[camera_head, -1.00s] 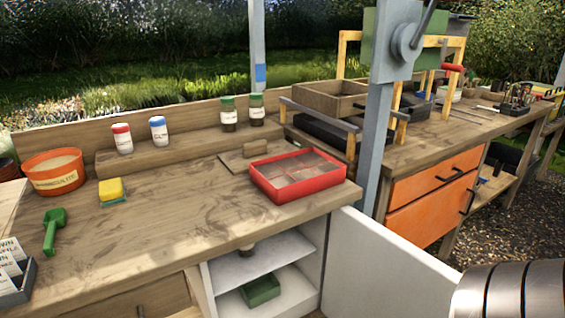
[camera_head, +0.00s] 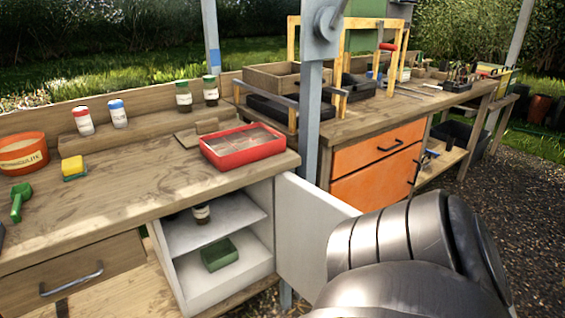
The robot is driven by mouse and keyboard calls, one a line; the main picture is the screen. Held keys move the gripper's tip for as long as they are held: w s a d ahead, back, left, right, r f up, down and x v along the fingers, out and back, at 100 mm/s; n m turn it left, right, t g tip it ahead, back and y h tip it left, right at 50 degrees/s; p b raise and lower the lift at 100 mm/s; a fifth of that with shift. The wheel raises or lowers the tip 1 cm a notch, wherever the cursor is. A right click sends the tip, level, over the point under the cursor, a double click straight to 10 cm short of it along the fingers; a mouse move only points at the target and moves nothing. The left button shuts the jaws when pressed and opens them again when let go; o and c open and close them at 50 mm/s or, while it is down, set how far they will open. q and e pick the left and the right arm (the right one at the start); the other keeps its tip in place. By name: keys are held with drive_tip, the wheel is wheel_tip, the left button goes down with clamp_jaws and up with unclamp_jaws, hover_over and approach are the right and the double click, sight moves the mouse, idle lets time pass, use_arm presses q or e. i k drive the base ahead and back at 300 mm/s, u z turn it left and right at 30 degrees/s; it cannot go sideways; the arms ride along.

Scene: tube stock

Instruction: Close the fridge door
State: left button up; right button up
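The fridge (camera_head: 172,252) is a white cabinet under the wooden bench. Its white door (camera_head: 300,225) stands open, swung out to the right. Inside, a jar (camera_head: 201,213) stands on the upper shelf and a green box (camera_head: 220,255) sits on the lower level. My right arm, dark and segmented, comes in at the lower right and covers the outer part of the door. Its gripper is not visible, and whether the arm touches the door cannot be told. My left gripper is not in view.
The wooden bench (camera_head: 110,200) holds a red tray (camera_head: 243,146), jars, a yellow sponge and an orange tub (camera_head: 22,153). A grey post (camera_head: 313,110) stands behind the door, near an orange drawer unit (camera_head: 372,165). Gravel is open at the right.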

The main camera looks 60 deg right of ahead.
sight(307, 217)
drive_tip(key=u, duration=2.05)
drive_tip(key=k, duration=2.8)
drive_tip(key=z, duration=1.8)
drive_tip(key=k, duration=0.25)
drive_tip(key=u, duration=0.15)
drive_tip(key=i, duration=0.2)
drive_tip(key=z, duration=0.15)
